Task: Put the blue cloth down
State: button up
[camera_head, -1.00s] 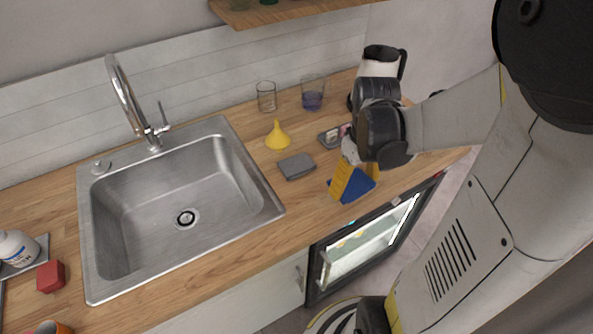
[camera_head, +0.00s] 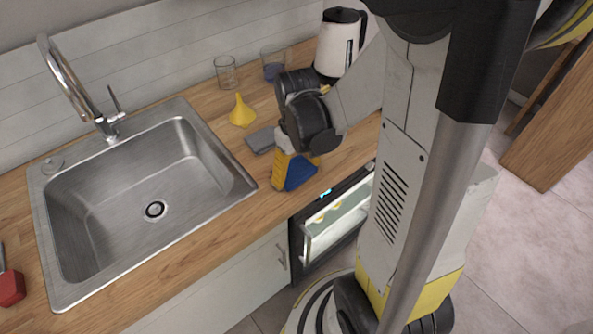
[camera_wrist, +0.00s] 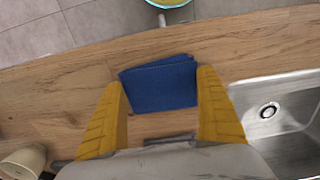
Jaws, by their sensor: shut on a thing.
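The blue cloth (camera_head: 299,172) is a folded square between the yellow fingers of my gripper (camera_head: 290,180), low at the wooden counter to the right of the sink. In the wrist view the blue cloth (camera_wrist: 160,83) spans the space between the two yellow fingers of my gripper (camera_wrist: 162,92), near the counter's front edge. The fingers are shut on it. I cannot tell whether its underside touches the counter.
The steel sink (camera_head: 70,240) is to the left. A yellow funnel (camera_head: 242,112), a grey sponge-like block (camera_head: 261,140), two glasses (camera_head: 226,72) and a white kettle (camera_head: 335,45) stand behind. A glass-fronted appliance (camera_head: 335,222) is below the counter edge.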

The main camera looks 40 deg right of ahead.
aim_at(297, 170)
jog(key=shift+f, duration=0.2)
jog(key=o, duration=0.7)
jog(key=shift+c, duration=0.2)
jog(key=shift+r, duration=0.2)
notch_tip(297, 170, up, 12)
jog(key=p, duration=0.5)
jog(key=s+a+r+t, duration=0.3)
jog(key=a+r+t, duration=0.4)
jog(key=a, duration=0.4)
jog(key=shift+a+r, duration=0.25)
jog(key=shift+r, duration=0.5)
